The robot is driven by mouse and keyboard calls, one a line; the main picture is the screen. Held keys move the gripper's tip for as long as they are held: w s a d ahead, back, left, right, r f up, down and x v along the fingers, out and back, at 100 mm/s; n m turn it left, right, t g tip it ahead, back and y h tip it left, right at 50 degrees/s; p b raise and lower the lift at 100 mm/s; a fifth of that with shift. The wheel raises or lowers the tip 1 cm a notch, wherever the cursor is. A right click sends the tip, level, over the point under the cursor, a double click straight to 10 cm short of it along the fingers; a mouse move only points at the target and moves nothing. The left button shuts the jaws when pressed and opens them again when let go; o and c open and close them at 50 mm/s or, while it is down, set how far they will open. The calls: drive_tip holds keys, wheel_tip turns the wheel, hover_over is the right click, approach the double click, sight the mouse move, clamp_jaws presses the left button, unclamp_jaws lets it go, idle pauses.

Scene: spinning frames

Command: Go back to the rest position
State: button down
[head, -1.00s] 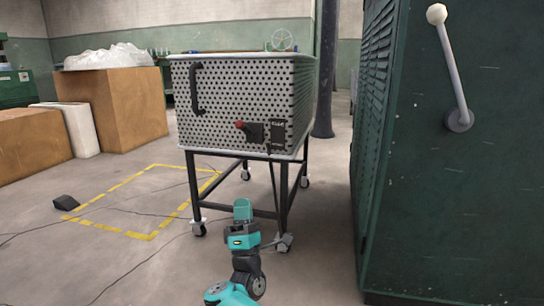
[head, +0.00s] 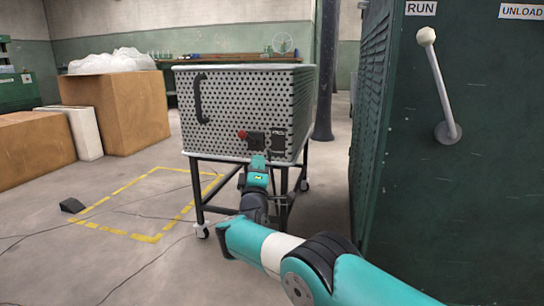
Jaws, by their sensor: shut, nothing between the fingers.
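My gripper (head: 258,163) is at the end of my teal arm, which reaches in from the lower right. It shows in front of the lower front edge of a perforated metal box on a wheeled stand (head: 215,130). It appears small and seen from behind, with nothing visible held in it. I cannot tell from the picture how far it is from the box. The box has a red knob (head: 242,135), a black socket panel (head: 278,137) and a black handle (head: 201,98) on its front.
A tall green machine (head: 400,190) with a white-knobbed lever (head: 438,85) and RUN and UNLOAD labels stands close on the right. Yellow floor tape (head: 115,233), thin cables and a black wedge (head: 72,205) lie on the left floor. Brown boxes (head: 125,105) stand behind.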

drive_tip(key=w+d+r+m+g+p, duration=0.4)
drive_tip(key=d+r+g, duration=0.15)
drive_tip(key=r, duration=0.45)
drive_tip(key=s+d+r+m+g+y+p, duration=0.2)
drive_tip(key=s+d+r+g+p, duration=0.3)
drive_tip(key=s, duration=0.3)
drive_tip(key=s+d+r+m+g+y+p, duration=0.1)
drive_tip(key=s+d+r+g+p, duration=0.3)
drive_tip(key=s, duration=1.1)
drive_tip(key=s+d+f+g+y+p, duration=0.15)
drive_tip(key=s+g, duration=0.35)
drive_tip(key=s, duration=1)
drive_tip(key=s+d+r+m+g+y+p, duration=0.1)
drive_tip(key=s+d+r+g+p, duration=0.3)
drive_tip(key=s, duration=1.1)
wheel_tip(320, 180, up, 34)
drive_tip(key=a+p, duration=0.1)
drive_tip(key=p, duration=3.3)
drive_tip(key=shift+r+g, duration=0.25)
drive_tip(key=shift+g, duration=0.2)
